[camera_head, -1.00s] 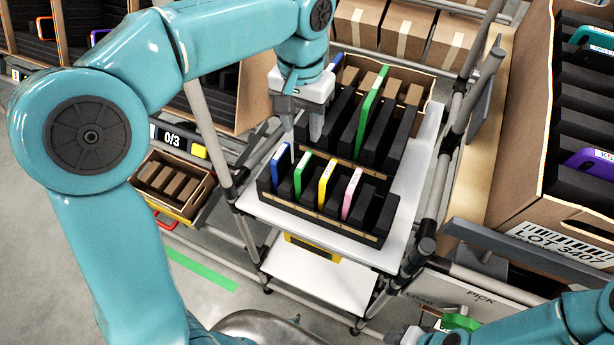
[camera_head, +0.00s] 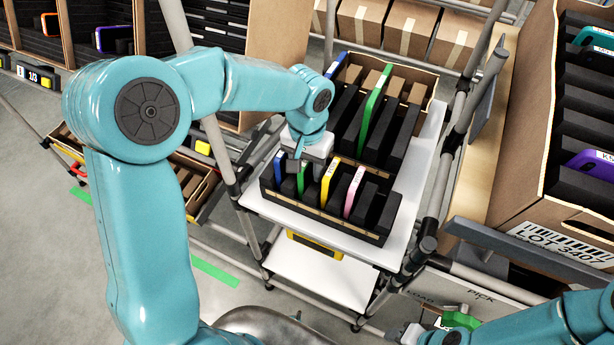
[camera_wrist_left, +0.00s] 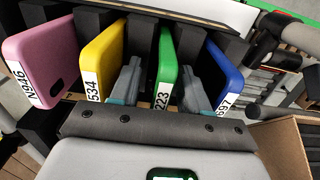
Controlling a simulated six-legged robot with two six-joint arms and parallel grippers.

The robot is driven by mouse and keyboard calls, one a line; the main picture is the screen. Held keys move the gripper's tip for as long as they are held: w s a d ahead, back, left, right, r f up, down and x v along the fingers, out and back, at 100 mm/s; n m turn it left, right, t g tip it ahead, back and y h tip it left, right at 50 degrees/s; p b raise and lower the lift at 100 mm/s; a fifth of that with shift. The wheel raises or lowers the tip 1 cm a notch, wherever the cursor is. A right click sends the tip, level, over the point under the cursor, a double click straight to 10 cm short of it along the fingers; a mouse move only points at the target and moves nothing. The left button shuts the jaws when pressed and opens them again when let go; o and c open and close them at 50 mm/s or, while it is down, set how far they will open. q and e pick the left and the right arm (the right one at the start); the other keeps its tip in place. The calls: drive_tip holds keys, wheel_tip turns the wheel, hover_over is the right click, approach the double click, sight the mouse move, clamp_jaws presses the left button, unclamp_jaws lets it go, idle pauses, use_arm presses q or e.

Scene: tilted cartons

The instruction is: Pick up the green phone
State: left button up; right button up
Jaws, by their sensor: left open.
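A green phone (camera_head: 304,180) stands upright in a slot of the front black rack, between a blue phone (camera_head: 279,165) and a yellow phone (camera_head: 328,183). In the left wrist view the green phone (camera_wrist_left: 166,62) carries a white label ending in 223. My left gripper (camera_head: 298,168) is over it. The wrist view shows the open left gripper (camera_wrist_left: 160,88) with one finger on each side of the phone; contact is not clear. A second, longer green phone (camera_head: 371,112) stands in the rack behind. My right gripper (camera_head: 412,336) is partly seen at the bottom, its jaws unclear.
The racks sit on a white shelf (camera_head: 400,215) framed by grey poles. A large carton (camera_head: 530,200) with purple and teal phones stands at right.

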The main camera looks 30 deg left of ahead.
use_arm(q)
drive_tip(key=shift+w+f, duration=0.1)
drive_tip(key=shift+w, duration=0.05)
drive_tip(key=c, duration=0.8)
clamp_jaws()
